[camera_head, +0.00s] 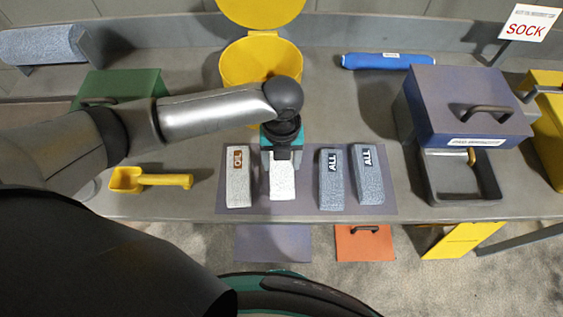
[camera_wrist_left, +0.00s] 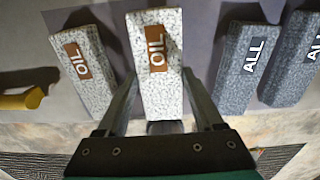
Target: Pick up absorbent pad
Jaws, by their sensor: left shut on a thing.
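My left gripper (camera_head: 282,160) points down over the row of pads and is shut on a white speckled absorbent pad (camera_head: 283,182). In the left wrist view this pad (camera_wrist_left: 158,90) stands between the two fingers and bears a brown OIL label. A second white OIL pad (camera_head: 238,185) lies to its left on the grey mat (camera_head: 305,204). Two blue-grey pads marked ALL, a nearer one (camera_head: 331,185) and a farther one (camera_head: 367,182), lie to its right. The gripper hides the held pad's top end in the head view. My right gripper is not in view.
A yellow scoop (camera_head: 150,181) lies left of the mat. An open yellow bin (camera_head: 262,62) and a green box (camera_head: 118,85) stand behind. A purple lidded box (camera_head: 465,100) with an open tray is at right. A blue roll (camera_head: 388,61) lies at the back.

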